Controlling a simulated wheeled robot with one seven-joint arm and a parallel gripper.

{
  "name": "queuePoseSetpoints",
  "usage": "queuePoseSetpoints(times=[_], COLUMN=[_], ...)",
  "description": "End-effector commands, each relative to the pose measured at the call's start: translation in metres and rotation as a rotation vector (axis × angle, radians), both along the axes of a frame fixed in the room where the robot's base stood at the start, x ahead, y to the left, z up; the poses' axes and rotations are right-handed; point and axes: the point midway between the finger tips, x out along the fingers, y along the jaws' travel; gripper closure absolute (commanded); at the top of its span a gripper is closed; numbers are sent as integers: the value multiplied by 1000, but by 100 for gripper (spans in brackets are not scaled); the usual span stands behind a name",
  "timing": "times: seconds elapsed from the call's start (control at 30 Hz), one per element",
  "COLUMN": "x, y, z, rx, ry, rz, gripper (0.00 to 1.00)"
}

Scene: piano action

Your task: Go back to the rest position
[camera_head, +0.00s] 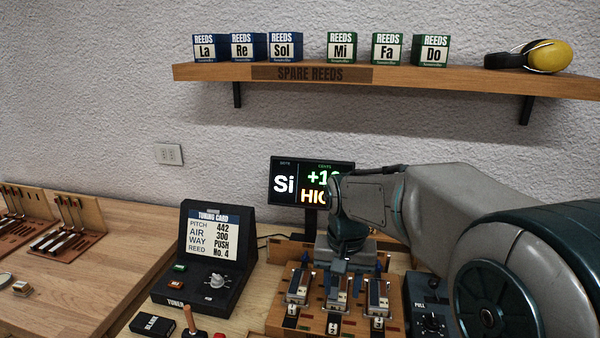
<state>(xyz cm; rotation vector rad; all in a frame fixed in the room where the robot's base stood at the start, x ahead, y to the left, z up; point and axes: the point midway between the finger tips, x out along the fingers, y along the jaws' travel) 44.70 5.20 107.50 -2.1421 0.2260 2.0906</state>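My gripper (340,262) points down above the wooden reed block (275,315) at the lower middle. My grey arm reaches in from the right. The gripper is close over the far end of the middle metal reed (337,292); I cannot tell whether it touches it. Its fingers are small and partly hidden, so I cannot tell whether they are open or shut. Metal reeds on the left (298,287) and right (379,297) of the block flank it.
Behind the gripper a display (285,184) reads "Si", partly covered by my arm. A black tuner box (180,293) with a tuning card stands left. A dark "PULL" control box (428,300) is right. A wall shelf (440,80) holds several reed boxes and yellow ear defenders (548,56).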

Motion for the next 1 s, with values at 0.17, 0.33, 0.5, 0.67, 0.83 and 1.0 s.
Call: queuePoseSetpoints(times=[0.17,0.33,0.5,0.67,0.83,1.0], x=[-51,-99,-135,-152,-156,-155], y=[-20,-36,-46,-50,-51,-51], z=[8,4,-5,-12,-14,-14], rx=[-16,-23,-22,-20,-19,-19], ry=[-75,-145,-202,-228,-233,-233], rz=[59,122,173,199,205,205], gripper=[60,60,60,60,60,60])
